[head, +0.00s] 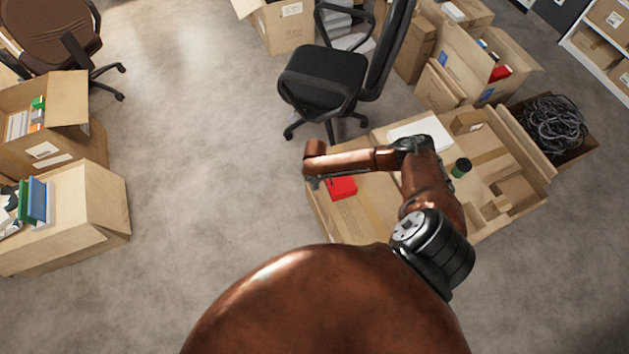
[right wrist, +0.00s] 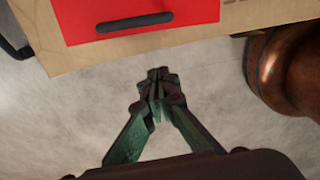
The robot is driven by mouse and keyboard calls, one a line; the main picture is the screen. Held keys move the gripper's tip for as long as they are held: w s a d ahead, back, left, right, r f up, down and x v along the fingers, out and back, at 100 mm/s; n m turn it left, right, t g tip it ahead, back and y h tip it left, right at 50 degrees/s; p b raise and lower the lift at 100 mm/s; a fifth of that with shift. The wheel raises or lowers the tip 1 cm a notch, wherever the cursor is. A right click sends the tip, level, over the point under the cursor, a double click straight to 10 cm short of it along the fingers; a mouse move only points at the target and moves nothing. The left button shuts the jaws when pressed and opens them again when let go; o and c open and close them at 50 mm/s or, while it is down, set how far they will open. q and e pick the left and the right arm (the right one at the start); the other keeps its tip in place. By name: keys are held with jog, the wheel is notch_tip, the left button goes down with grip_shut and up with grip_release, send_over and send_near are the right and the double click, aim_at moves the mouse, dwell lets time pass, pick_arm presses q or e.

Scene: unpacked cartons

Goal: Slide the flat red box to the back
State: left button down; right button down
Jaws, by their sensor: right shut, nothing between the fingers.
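The flat red box (head: 343,188) lies on a cardboard surface (head: 370,220), near its left edge in the head view. In the right wrist view the red box (right wrist: 190,14) is at the top, with a dark bar-like piece (right wrist: 134,22) on its side. My right gripper (head: 314,183) is just left of the box in the head view, partly hidden under its own wrist. In the right wrist view its fingers (right wrist: 158,76) are closed together and empty, with floor behind them and a gap to the box. My left gripper is not in view.
A white flat box (head: 430,130), a small brown box (head: 467,122), a dark green-topped can (head: 461,167) and an open brown tray (head: 516,190) stand farther right on the surface. A black office chair (head: 322,75) stands behind it.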

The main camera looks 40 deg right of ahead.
aim_at(323, 189)
jog(key=d+f, duration=0.1)
jog(key=d+f+b, duration=0.1)
jog(key=f, duration=0.1)
jog(key=shift+s+d+f, duration=0.2)
jog(key=shift+s+d, duration=0.35)
jog(key=shift+d, duration=0.4)
